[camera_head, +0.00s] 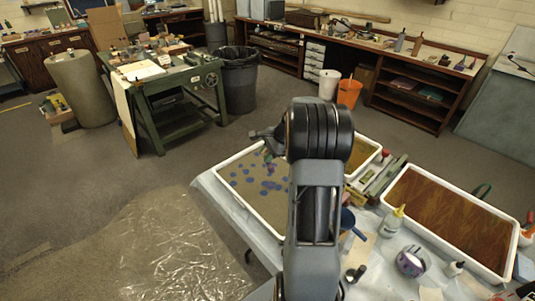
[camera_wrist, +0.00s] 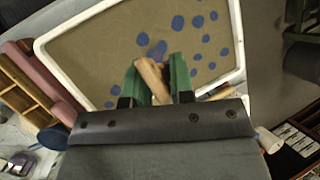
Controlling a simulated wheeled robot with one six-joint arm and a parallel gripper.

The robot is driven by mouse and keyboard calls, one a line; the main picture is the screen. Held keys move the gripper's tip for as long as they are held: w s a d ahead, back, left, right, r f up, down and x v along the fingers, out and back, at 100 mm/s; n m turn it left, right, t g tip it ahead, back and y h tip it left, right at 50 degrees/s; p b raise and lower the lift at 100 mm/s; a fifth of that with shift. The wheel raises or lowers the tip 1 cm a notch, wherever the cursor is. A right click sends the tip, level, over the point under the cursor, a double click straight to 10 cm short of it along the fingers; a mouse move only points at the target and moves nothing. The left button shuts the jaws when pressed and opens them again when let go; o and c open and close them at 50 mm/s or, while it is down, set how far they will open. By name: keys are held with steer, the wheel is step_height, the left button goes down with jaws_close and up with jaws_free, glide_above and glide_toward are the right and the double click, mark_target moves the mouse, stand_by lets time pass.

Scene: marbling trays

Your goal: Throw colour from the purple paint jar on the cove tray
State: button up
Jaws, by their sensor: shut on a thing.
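My gripper (camera_wrist: 153,85) is shut on the wooden handle of a brush (camera_wrist: 154,76), held between its green fingers. A purplish blur beyond the handle may be the brush tip or paint. Below it lies a white-rimmed tray (camera_wrist: 85,22) with a tan surface and several blue-purple spots. In the head view my gripper (camera_head: 266,139) is over this tray (camera_head: 259,226), near its far side. I cannot tell by a label which tray is the cove one. A jar with purple paint (camera_head: 410,262) stands on the covered table at the lower right, apart from my gripper.
A white tray with brown, wood-like content (camera_head: 511,263) lies at the right. A smaller tray (camera_head: 377,153) is partly hidden behind my arm. A yellow-capped bottle (camera_head: 393,222) stands between. A black bin (camera_head: 239,82) and green workbench (camera_head: 163,80) stand on the floor beyond.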

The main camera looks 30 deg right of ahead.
step_height(320, 180, down, 4)
steer(key=f+b, duration=0.1)
steer(key=b, duration=0.2)
step_height(320, 180, up, 5)
steer(key=p, duration=0.4)
steer(key=shift+r, duration=0.2)
steer(key=shift+f, duration=0.2)
steer(key=w+a+p, duration=0.3)
steer(key=w+a, duration=0.5)
steer(key=w, duration=0.3)
steer(key=shift+w, duration=0.35)
